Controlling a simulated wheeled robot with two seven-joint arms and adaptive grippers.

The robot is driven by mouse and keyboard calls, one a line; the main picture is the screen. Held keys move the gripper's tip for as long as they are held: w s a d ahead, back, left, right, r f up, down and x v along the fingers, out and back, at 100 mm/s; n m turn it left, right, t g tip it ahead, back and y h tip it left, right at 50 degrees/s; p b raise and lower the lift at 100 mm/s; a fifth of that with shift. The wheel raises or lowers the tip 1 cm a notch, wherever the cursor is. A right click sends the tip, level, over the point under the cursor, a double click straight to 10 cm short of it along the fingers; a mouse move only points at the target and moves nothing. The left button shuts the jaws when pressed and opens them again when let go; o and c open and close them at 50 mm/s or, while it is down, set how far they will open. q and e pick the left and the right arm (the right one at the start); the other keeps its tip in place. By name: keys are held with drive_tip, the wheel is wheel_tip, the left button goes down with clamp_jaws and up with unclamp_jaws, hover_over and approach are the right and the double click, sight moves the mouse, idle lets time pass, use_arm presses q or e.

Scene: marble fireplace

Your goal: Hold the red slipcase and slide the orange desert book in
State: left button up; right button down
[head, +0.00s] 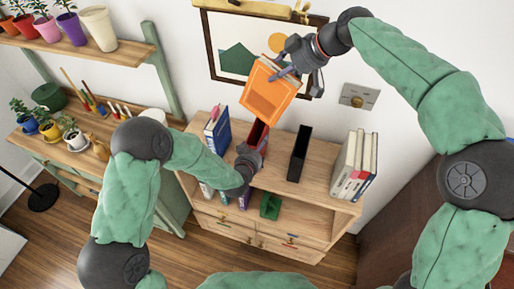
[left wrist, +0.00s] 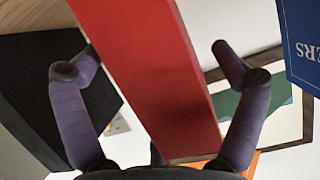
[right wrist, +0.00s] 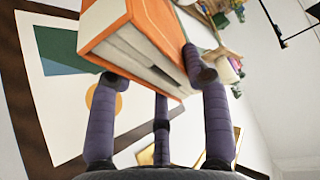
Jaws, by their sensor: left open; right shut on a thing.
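The orange book (head: 268,93) is held up in the air by my right gripper (head: 287,68), above the shelf and in front of the framed picture. In the right wrist view the orange book (right wrist: 135,35) sits between the fingers, its page edges showing. The red slipcase (head: 258,134) stands on the top of the wooden shelf, below the book and partly hidden by my left gripper (head: 250,155). In the left wrist view the red slipcase (left wrist: 150,70) lies between the spread fingers, with gaps on both sides. My left gripper is open around it.
A black slipcase (head: 299,153) stands to the right of the red one. A blue book (head: 217,132) stands to its left, and several pale books (head: 355,165) at the right end. A framed picture (head: 232,50) hangs behind. A plant bench (head: 75,150) is at left.

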use_arm(q)
drive_tip(key=shift+s, duration=0.1)
drive_tip(key=c, duration=1.3)
use_arm(e)
drive_tip(key=shift+r, duration=0.15)
use_arm(q)
drive_tip(key=shift+f, duration=0.1)
drive_tip(key=shift+c, duration=0.2)
